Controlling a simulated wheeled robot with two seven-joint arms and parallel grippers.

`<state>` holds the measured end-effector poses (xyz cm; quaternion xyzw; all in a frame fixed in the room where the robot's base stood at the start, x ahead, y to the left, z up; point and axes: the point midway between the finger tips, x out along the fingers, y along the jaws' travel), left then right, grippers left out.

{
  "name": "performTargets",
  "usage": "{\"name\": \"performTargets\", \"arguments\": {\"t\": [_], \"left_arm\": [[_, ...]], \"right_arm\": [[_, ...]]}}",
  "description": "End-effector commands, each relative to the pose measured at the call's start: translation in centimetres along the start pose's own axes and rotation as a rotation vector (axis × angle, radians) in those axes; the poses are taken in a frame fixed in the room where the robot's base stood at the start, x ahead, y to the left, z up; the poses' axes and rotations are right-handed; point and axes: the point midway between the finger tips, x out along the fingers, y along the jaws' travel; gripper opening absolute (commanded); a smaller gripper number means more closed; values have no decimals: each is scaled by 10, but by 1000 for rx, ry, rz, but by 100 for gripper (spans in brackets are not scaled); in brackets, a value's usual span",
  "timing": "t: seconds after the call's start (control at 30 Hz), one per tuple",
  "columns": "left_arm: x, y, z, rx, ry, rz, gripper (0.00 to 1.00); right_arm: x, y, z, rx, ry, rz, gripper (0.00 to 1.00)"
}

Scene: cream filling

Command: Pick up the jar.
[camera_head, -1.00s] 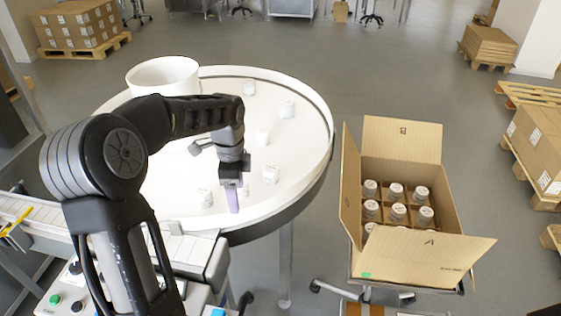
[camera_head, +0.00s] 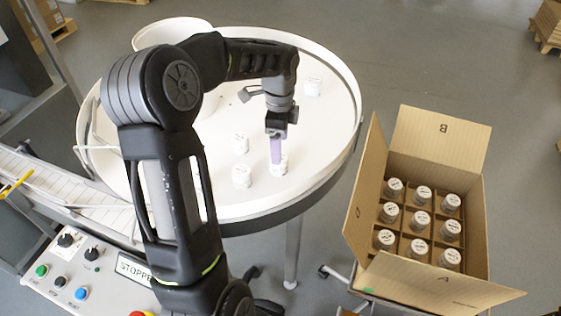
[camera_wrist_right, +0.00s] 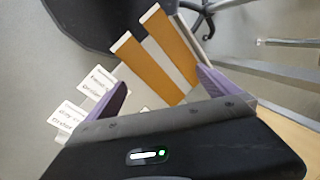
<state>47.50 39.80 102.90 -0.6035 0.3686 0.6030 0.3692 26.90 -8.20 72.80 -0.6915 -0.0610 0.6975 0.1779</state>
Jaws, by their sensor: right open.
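Small white-lidded jars stand on the round white table, one (camera_head: 241,142) near its middle, one (camera_head: 242,175) closer to me and one (camera_head: 313,87) farther back. Another jar (camera_head: 279,165) is at the lavender fingers of my left gripper (camera_head: 277,160), which points down at it. The near finger covers part of this jar; I cannot tell whether the fingers are closed on it. My right gripper (camera_wrist_right: 162,77) is open and empty in the right wrist view, its purple fingers wide apart; it is outside the head view.
An open cardboard box (camera_head: 367,215) with divided cells holds several jars, right of the round table (camera_head: 335,130). A white bowl-like drum (camera_head: 172,32) stands at the table's back left. A conveyor (camera_head: 60,185) and a button panel (camera_head: 85,268) are at the left. Two orange-brown strips (camera_wrist_right: 160,60) show beyond my right gripper.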

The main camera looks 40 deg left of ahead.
Motion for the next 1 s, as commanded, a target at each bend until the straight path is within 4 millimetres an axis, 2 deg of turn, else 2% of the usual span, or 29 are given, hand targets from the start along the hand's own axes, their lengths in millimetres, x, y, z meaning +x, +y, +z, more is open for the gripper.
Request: {"name": "performTargets", "arguments": {"t": [0.2,0.53,0.67,0.9,1.0], "left_arm": [[22,1,0,0,0,4,72],[26,0,0,0,0,1,72],[39,1,1,0,0,2,72],[74,1,1,1,0,2,72],[78,1,1,0,0,1,72]], "right_arm": [[0,0,0,0,0,0,100],[1,0,0,0,1,0,100],[11,3,-1,-1,3,-2,100],[36,8,-2,-6,13,-10,100],[38,8,-2,-7,14,-12,100]]}}
